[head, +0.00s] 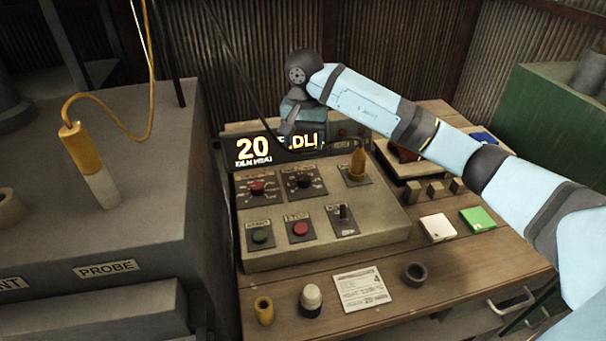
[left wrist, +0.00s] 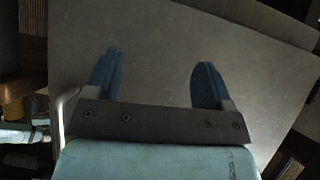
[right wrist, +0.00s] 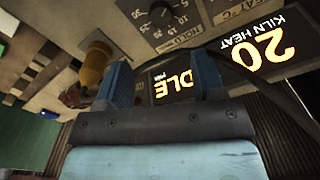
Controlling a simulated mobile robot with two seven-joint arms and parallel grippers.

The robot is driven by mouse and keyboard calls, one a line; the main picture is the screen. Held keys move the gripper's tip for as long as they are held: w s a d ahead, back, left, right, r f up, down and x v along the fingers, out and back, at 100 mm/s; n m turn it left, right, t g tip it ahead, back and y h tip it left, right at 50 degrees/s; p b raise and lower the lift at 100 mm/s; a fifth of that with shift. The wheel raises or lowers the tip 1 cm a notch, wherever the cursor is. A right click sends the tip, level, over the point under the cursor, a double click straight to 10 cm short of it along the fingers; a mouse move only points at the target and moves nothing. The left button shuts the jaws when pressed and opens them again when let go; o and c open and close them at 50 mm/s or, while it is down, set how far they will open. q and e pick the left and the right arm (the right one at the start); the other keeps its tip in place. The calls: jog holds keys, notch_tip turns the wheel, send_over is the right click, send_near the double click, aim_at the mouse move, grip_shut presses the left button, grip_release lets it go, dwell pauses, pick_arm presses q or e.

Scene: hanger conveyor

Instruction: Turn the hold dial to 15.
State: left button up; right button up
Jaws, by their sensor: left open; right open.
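The hold dial (head: 303,182) is a black knob on a dark scale plate, in the upper middle of the control panel (head: 385,218). In the right wrist view the dial (right wrist: 161,14) shows at the top edge beside the word HOLD; its pointer setting is too unclear to read. My right gripper (head: 292,124) is above and behind the dial, in front of the display, apart from the dial. In the right wrist view its blue fingers (right wrist: 160,72) are open and empty. My left gripper (left wrist: 160,60) is open and empty over a plain grey surface.
The display (head: 255,150) reads 20 KILN HEAT, with IDLE partly covered. A red-knobbed heat dial (head: 257,188) is left of the hold dial, and a yellow lever (head: 357,165) is right. Green (head: 260,236) and red (head: 300,229) buttons sit below. A bench (head: 420,300) surrounds the panel.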

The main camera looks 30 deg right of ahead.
aim_at(304, 177)
notch_tip(304, 177, down, 11)
jog(key=shift+f, duration=0.2)
jog(key=c, duration=0.9)
jog(key=shift+c, duration=0.2)
